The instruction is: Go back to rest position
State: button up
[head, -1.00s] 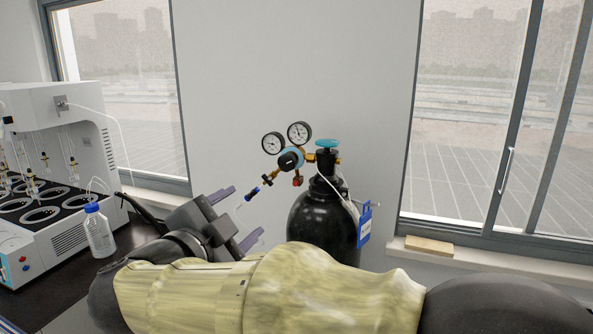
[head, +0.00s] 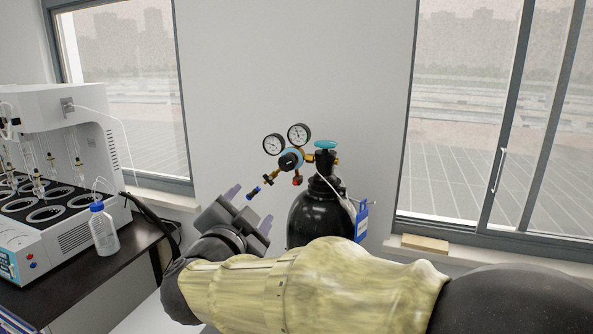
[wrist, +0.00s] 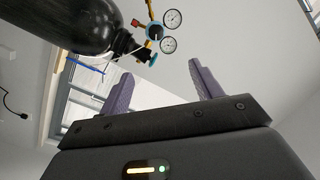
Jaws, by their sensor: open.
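My gripper (head: 247,207) is in the lower middle of the head view, in front of the wall and just left of the black gas cylinder. Its two purple fingers are apart with nothing between them. In the wrist view my gripper (wrist: 160,85) also shows open and empty. My arm in its yellowish cover stretches across the lower right of the head view and hides the cylinder's lower part.
The black gas cylinder (head: 318,215) has two gauges (head: 287,140), a blue valve knob (head: 325,144) and a blue tag. A white distiller (head: 60,150) and a wash bottle (head: 103,230) stand on the dark bench (head: 100,270) at left. A small block (head: 425,243) lies on the right sill.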

jog(key=d+f+n+g+y+p, duration=0.45)
jog(key=d+f+n+g, duration=0.4)
jog(key=f, duration=0.65)
jog(key=s+d+f+n+g, duration=0.1)
jog(key=s+d+f+g, duration=0.2)
jog(key=s+d+f, duration=0.2)
jog(key=s+d+f+n+g+h, duration=0.1)
jog(key=s+d+f+g, duration=0.2)
jog(key=s+d, duration=0.7)
notch_tip(320, 180, down, 3)
jog(key=shift+d+r+g+p, duration=0.2)
jog(key=shift+g+p, duration=0.15)
jog(key=shift+p, duration=0.1)
